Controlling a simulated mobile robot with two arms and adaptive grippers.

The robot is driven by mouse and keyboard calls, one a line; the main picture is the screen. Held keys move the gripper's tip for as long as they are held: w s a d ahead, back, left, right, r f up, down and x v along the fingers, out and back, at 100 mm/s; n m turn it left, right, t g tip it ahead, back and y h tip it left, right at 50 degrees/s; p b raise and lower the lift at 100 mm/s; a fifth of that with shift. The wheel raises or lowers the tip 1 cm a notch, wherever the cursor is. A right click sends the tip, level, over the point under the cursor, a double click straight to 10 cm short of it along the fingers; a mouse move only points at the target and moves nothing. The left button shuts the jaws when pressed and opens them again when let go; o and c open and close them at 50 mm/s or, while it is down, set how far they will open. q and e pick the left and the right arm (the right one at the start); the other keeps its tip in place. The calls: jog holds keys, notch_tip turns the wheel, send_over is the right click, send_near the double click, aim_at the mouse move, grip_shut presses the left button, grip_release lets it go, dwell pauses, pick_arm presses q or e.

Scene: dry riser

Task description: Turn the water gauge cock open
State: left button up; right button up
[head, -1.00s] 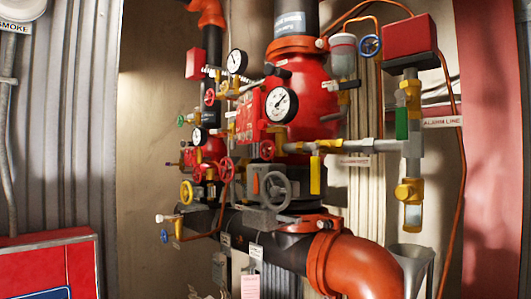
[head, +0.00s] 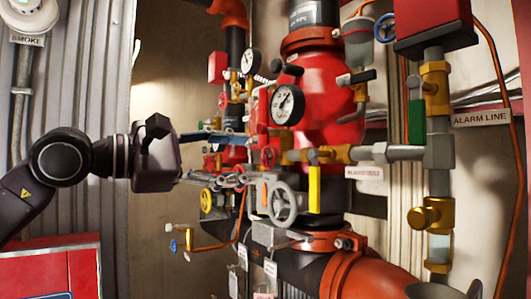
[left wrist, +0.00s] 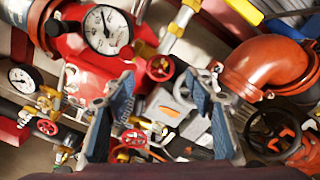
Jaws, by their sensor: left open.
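The riser carries a large white-faced gauge (head: 287,104) on its red body and a smaller gauge (head: 250,60) behind to the left. I cannot tell which small fitting is the water gauge cock. My left gripper (head: 238,160) reaches in from the left, open, its fingers in front of the small valves left of the large gauge. In the left wrist view, the left gripper (left wrist: 157,82) has its fingers wide apart with nothing held. The large gauge (left wrist: 107,30) is at upper left. My right gripper is not in view.
A grey handwheel (head: 286,203) and a yellow lever (head: 315,187) are right of and below the fingers. A yellow handwheel (head: 206,201) is below them. An orange pipe elbow (head: 370,275) fills the lower right.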

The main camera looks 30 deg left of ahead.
aim_at(266, 158)
pick_arm(q)
jog(key=p+x, duration=0.2)
jog(key=x, duration=0.3)
jog(key=shift+d+r, duration=0.1)
jog(key=shift+d, duration=0.05)
jog(key=shift+w, duration=0.3)
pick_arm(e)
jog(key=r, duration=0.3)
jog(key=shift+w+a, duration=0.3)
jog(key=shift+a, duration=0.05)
pick_arm(q)
jog(key=shift+d, duration=0.1)
jog(key=c, duration=1.2)
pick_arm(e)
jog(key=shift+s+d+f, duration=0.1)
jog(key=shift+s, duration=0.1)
